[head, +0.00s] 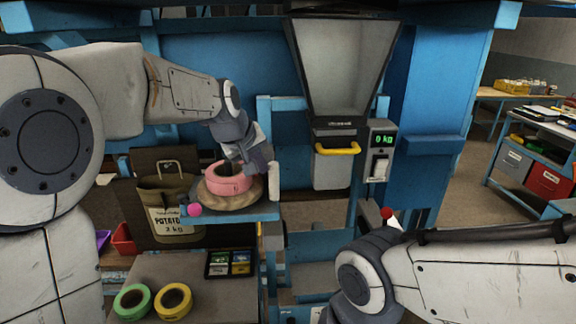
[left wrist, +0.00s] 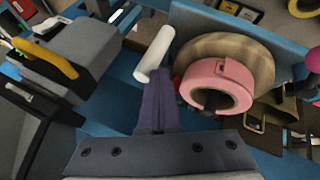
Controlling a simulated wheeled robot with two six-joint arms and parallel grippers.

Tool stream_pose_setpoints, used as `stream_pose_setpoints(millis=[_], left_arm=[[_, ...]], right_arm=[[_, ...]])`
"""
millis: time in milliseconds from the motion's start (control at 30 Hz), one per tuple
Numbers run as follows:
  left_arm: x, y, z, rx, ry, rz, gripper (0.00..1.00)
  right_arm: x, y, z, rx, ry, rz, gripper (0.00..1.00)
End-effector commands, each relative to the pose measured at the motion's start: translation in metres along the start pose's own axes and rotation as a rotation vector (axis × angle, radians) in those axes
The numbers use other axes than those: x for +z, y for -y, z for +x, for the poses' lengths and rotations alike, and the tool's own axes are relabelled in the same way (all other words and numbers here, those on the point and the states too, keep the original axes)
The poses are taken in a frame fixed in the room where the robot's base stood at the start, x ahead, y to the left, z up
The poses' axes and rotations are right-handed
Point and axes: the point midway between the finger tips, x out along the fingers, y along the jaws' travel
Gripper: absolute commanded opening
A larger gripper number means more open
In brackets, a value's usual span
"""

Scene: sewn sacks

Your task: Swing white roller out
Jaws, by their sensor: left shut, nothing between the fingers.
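The white roller (head: 274,181) stands upright at the right edge of the blue shelf, beside the pink tape roll (head: 228,179). The pink roll sits on a round brown disc (head: 232,203). In the left wrist view the white roller (left wrist: 155,53) lies just past my left fingertips, with the pink roll (left wrist: 217,84) to its right. My left gripper (head: 262,166) is shut and empty beside the roller; it also shows in the left wrist view (left wrist: 156,88). I cannot tell whether the fingertips touch the roller. My right gripper is out of view; only its arm shows.
A potato sack (head: 168,208) hangs left of the shelf (head: 238,217). Green (head: 132,301) and yellow (head: 173,301) tape rolls lie on the lower table.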

Motion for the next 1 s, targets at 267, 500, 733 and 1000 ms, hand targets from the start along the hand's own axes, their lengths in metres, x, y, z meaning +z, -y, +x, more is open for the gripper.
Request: stream_pose_setpoints(millis=[267, 500, 733, 1000], left_arm=[[0.007, -0.019, 0.007, -0.001, -0.001, -0.002, 0.00], [0.010, -0.034, 0.013, -0.001, -0.001, -0.001, 0.00], [0.010, -0.041, 0.016, -0.002, -0.002, -0.004, 0.00], [0.009, -0.042, 0.017, -0.002, -0.004, -0.005, 0.00]], right_arm=[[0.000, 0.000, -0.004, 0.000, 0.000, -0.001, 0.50], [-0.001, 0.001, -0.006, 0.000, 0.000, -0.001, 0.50], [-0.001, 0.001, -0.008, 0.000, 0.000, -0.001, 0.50], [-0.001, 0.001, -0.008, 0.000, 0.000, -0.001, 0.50]])
